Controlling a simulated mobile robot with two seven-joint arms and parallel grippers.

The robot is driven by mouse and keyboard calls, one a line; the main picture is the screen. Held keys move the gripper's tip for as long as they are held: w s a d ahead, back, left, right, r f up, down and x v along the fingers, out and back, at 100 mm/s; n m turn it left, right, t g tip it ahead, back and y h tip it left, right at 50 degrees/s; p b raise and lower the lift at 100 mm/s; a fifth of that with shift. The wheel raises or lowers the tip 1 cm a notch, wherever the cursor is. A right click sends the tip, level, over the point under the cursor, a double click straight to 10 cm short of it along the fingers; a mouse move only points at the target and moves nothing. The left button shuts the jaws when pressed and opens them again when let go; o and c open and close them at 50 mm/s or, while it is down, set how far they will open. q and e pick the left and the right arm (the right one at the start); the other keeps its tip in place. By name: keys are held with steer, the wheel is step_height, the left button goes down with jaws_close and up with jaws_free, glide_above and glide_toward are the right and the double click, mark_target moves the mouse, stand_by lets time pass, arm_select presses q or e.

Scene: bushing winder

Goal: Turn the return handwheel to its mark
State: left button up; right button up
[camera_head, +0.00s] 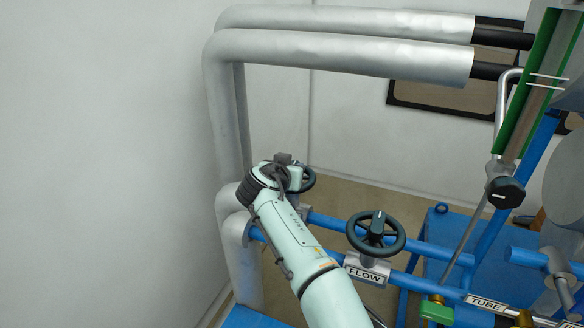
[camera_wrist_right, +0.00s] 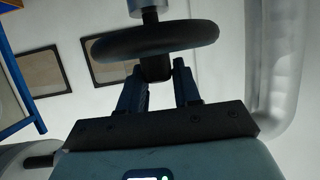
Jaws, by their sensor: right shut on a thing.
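The return handwheel (camera_head: 308,178) is a dark wheel on the rear blue pipe, partly hidden behind my right arm's wrist in the head view. In the right wrist view the dark handwheel (camera_wrist_right: 150,40) fills the top, seen nearly edge-on, with its hub below the rim. My right gripper (camera_wrist_right: 158,72) has its two fingers on either side of the hub and is shut on it. The wheel's mark cannot be made out in either view. My left gripper is out of view.
A second dark handwheel (camera_head: 376,232) stands on the front pipe above a FLOW label (camera_head: 366,271), close right of my arm. Thick silver pipes (camera_head: 340,55) run above and down the left. A black knob (camera_head: 505,192) and a green valve part (camera_head: 436,312) are at right.

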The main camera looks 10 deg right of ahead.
steer(key=shift+a+m+g+h+p, duration=0.1)
steer(key=shift+m+g+h+p, duration=0.3)
steer(key=shift+m+h+p, duration=0.25)
steer(key=o, duration=1)
steer(key=shift+w, duration=0.1)
steer(key=shift+c, duration=0.2)
steer(key=b+v, duration=0.3)
steer(key=v, duration=1)
steer(key=shift+a, duration=0.1)
